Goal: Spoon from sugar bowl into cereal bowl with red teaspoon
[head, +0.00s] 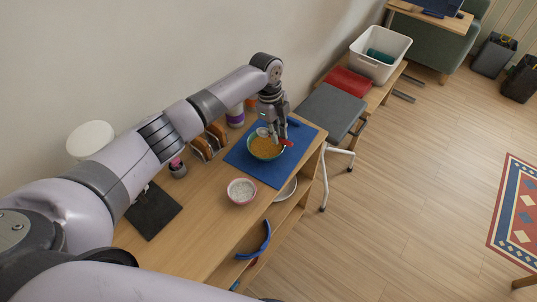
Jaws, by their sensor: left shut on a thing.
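The cereal bowl (252,154), teal-rimmed and filled with orange-brown cereal, sits on a blue mat (236,158) near the table's far end. The sugar bowl (241,201), pinkish with white contents, stands on bare wood nearer to me. My left gripper (273,132) points down over the cereal bowl's far side and is shut on the red teaspoon (287,142). Its red part shows at the bowl's right rim. A pale grey shape shows left of the fingers; I cannot tell whether it is the spoon's head. My right gripper is out of view.
A toast rack (203,147), a purple-and-white container (235,117) and a small pot (178,169) line the wall side. A dark board (153,212) lies at left. A grey stool (334,110) stands beyond the table. Bare wood surrounds the sugar bowl.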

